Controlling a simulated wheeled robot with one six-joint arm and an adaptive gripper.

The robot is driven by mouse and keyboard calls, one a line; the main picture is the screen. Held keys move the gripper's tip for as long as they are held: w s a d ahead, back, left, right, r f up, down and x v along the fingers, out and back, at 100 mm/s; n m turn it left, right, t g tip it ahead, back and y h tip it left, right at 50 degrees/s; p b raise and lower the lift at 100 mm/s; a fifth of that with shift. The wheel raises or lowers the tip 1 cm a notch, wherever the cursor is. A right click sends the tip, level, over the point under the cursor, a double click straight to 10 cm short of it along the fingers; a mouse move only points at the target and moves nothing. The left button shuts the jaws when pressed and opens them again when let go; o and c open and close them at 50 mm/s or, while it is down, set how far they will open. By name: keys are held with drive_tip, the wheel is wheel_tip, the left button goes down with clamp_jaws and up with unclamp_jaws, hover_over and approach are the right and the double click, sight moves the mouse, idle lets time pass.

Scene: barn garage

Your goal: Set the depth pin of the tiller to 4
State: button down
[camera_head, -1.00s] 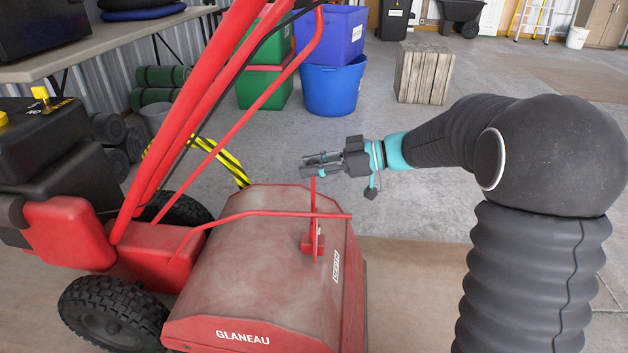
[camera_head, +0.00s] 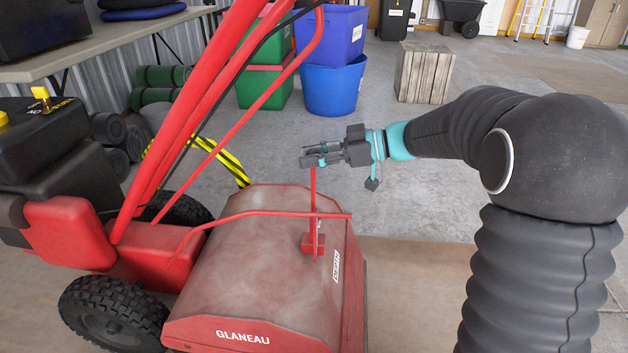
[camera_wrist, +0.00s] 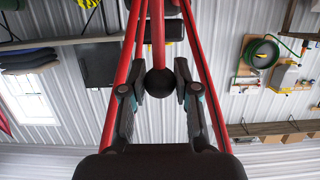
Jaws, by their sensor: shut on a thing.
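The red tiller (camera_head: 260,250) has a hood marked GLANEAU and a white DEPTH label (camera_head: 335,267). Its depth pin (camera_head: 313,205) is an upright red rod rising from a red bracket (camera_head: 312,243) on the hood. In the wrist view, the red rod (camera_wrist: 158,40) ends in a black ball knob (camera_wrist: 159,82) between my two fingers. My gripper (camera_head: 313,157) is shut on the top of the depth pin, reaching in from the right; it also shows in the wrist view (camera_wrist: 159,92). No depth numbers are readable, and the pin's lower end is hidden.
A curved red bar (camera_head: 265,214) crosses above the hood, in front of the pin. Long red handlebars (camera_head: 195,100) rise on the left. Blue (camera_head: 333,88) and green bins and a wooden crate (camera_head: 425,73) stand behind. The floor right of the tiller is open.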

drive_tip(key=shift+a+r, duration=0.1)
drive_tip(key=shift+r, duration=1.2)
unclamp_jaws()
drive_tip(key=v, duration=0.9)
drive_tip(key=shift+b, duration=0.35)
idle(0.4)
